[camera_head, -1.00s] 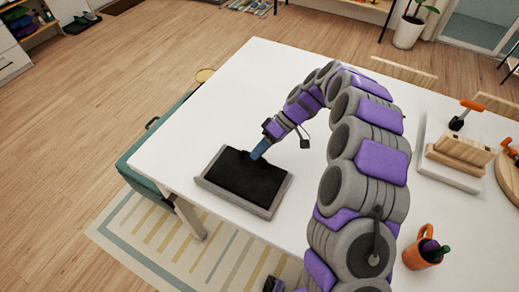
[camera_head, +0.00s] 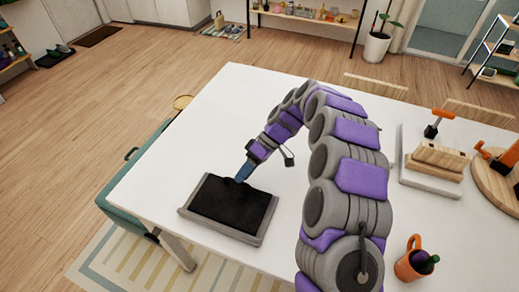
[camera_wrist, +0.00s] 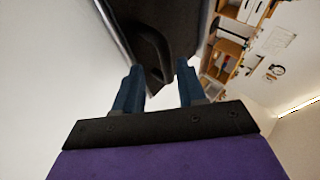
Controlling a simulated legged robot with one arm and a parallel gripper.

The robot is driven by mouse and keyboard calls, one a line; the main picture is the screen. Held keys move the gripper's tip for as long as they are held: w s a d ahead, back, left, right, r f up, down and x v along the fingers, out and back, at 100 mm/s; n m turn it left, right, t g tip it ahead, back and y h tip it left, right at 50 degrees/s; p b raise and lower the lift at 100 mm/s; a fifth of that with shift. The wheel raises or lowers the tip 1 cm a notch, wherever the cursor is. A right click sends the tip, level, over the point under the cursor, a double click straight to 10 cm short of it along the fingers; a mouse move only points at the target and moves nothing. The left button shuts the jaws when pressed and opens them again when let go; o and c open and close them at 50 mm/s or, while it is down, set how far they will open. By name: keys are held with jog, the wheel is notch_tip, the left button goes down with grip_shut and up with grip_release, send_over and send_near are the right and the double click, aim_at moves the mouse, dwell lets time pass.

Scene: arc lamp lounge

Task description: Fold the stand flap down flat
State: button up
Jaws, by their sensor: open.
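A black panel with a grey rim (camera_head: 222,233) lies on the white table near its left front edge. My gripper (camera_head: 241,175), with blue fingers, is at the panel's far edge. In the wrist view my gripper (camera_wrist: 160,88) is open, its fingers apart. A dark body (camera_wrist: 175,22) with a curved, loop-like part (camera_wrist: 152,48) shows beyond and between the fingertips. I cannot tell whether either finger touches it. The stand flap cannot be clearly told apart from this dark body, and its angle is unclear.
The white table (camera_head: 225,110) is clear around the panel. An orange mug (camera_head: 410,262) stands front right. A wooden block (camera_head: 440,157) on a pale board and a round wooden board (camera_head: 490,180) are at the right. A green bench (camera_head: 125,205) stands at the left.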

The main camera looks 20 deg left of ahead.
jog(key=p+v, duration=0.7)
jog(key=v, duration=0.9)
dwell(0.3)
